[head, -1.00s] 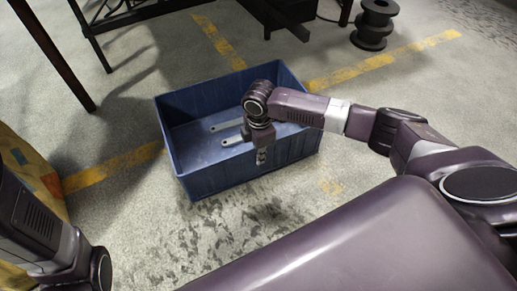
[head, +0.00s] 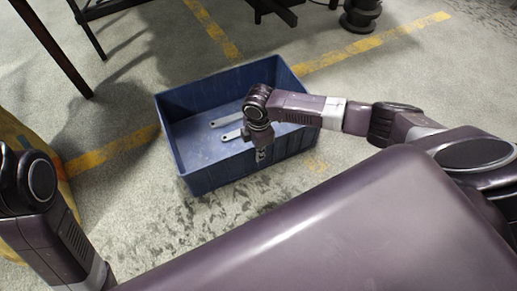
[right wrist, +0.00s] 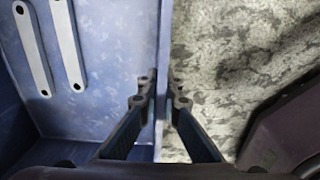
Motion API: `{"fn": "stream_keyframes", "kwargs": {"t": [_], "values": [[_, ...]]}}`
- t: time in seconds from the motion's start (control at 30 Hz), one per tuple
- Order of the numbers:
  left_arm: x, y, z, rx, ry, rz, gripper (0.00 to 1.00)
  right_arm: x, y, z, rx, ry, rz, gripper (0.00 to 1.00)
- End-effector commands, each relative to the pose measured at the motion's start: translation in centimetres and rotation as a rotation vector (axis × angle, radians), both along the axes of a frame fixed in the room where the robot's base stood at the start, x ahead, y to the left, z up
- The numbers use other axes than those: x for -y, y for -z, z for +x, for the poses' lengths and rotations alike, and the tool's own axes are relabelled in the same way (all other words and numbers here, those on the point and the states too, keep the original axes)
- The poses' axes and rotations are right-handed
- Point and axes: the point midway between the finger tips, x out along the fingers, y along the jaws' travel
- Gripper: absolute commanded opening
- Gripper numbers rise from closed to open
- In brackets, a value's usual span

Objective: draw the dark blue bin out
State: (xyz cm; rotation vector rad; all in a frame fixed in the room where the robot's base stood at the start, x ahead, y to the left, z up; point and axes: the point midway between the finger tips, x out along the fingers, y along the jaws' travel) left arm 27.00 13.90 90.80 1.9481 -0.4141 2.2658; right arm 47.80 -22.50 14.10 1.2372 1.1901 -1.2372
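The dark blue bin (head: 215,168) stands on the floor in the middle of the head view, open side up. Two pale flat brackets (head: 228,126) lie inside it, and they also show in the right wrist view (right wrist: 66,42). My right gripper (head: 261,155) is at the bin's near wall. In the right wrist view my right gripper (right wrist: 162,100) has one finger on each side of the bin's wall (right wrist: 163,50) and is closed on it. My left arm shows at the left edge of the head view, but its gripper is out of sight.
A dark metal frame with legs (head: 58,55) stands beyond the bin at upper left. A dark spool (head: 361,14) stands at the top. A yellow rounded object (head: 20,235) is at the left edge. Yellow lines (head: 370,44) mark the floor, which is clear around the bin.

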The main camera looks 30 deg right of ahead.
Motion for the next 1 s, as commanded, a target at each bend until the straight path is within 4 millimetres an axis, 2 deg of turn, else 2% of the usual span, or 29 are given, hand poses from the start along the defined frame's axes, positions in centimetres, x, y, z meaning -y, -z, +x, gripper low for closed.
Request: {"fn": "stream_keyframes", "kwargs": {"t": [0.07, 0.1, 0.27, 0.6, 0.77, 1.0], "values": [[0.0, 0.0, 0.0, 0.0, 0.0, 0.0, 0.0, 0.0, 0.0, -0.1, -0.004, -0.001, -0.001, 0.0], [0.0, 0.0, 0.0, 0.0, 0.0, 0.0, 0.0, 0.0, 0.0, -0.1, -0.004, -0.001, -0.001, 0.08], [0.0, 0.0, 0.0, 0.0, 0.0, 0.001, 0.0, 0.0, 0.0, -0.1, -0.003, -0.001, 0.0, 0.25], [0.0, -0.1, -0.1, 0.002, -0.001, -0.001, 0.0, 0.0, -0.4, 0.0, 0.0, 0.0, 0.001, 0.25], [0.0, -0.1, -0.1, 0.001, 0.0, 0.0, 0.0, 0.0, -2.6, 0.1, 0.002, -0.002, 0.001, 0.25], [0.0, 0.0, 0.0, 0.001, 0.0, 0.0, 0.0, 0.0, -7.8, 0.1, 0.003, -0.002, 0.001, 0.25]]}}
